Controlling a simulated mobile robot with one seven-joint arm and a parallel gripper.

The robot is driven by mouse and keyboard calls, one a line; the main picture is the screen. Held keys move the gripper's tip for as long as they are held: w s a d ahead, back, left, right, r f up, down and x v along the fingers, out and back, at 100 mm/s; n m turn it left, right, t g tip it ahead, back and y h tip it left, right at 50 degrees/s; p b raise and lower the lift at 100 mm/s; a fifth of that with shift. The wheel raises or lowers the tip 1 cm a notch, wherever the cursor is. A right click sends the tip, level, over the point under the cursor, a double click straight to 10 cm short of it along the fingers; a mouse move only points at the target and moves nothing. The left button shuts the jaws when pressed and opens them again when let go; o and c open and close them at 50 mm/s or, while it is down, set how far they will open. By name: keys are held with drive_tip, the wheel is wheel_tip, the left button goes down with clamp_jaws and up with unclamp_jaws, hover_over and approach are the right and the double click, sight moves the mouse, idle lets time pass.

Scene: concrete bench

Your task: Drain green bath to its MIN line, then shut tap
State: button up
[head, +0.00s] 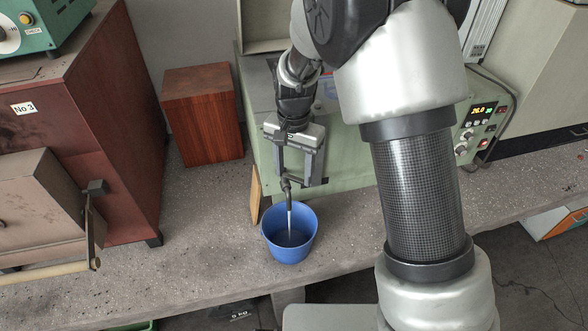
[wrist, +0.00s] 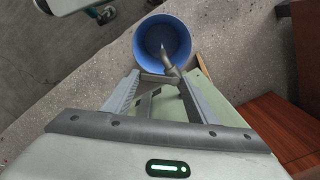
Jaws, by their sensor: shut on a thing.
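The green bath (head: 345,160) stands on the bench behind the bucket, partly hidden by my arm. Its front panel (head: 480,125) has a lit display reading about 26.0. Its metal tap (head: 286,186) juts from the front, with the spout pointing down; the spout also shows in the wrist view (wrist: 172,64). My gripper (head: 300,182) is at the tap, shut on what seems to be its handle, between the fingers (wrist: 158,82) in the wrist view. I cannot see the MIN line or the bath's water level.
The bucket stands near the bench's front edge. A wooden block (head: 202,115) stands at the back, left of the bath. A thin wooden board (head: 255,195) leans by the bath. A red-brown cabinet (head: 120,120) is at the left. Bare bench (head: 200,225) lies left of the bucket.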

sight(294, 177)
drive_tip(key=shift+r, duration=0.1)
drive_tip(key=o, duration=1)
drive_tip(key=shift+o, duration=0.2)
wheel_tip(294, 177, up, 17)
drive_tip(key=shift+r, duration=0.2)
